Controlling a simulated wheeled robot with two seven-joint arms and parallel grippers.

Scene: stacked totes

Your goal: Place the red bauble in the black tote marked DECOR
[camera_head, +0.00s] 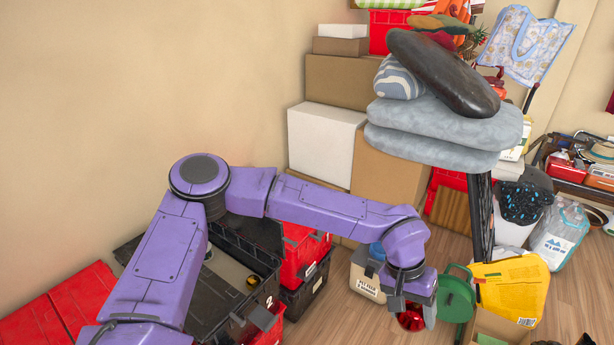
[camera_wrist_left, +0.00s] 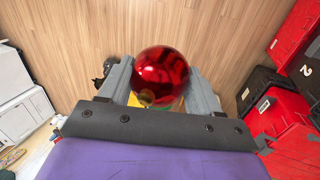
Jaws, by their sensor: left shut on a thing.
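The red bauble (camera_head: 411,321) is a shiny ball low in the head view, held in the air. My left gripper (camera_head: 413,308) is shut on it. In the left wrist view the bauble (camera_wrist_left: 162,72) sits between the two grey fingers (camera_wrist_left: 160,88), with wood floor behind it. An open black tote (camera_head: 262,297) stands at the left in the head view, partly behind my left arm, with a small gold ball (camera_head: 252,281) inside. I cannot read the word DECOR on any tote. My right gripper is not in view.
Red totes (camera_head: 303,250) stand behind the black tote, and red lids (camera_head: 70,303) lie at the far left. A pale labelled tub (camera_head: 367,285), a green round item (camera_head: 456,298) and a yellow bag (camera_head: 511,287) stand near the gripper. Boxes and cushions (camera_head: 440,125) are stacked behind.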

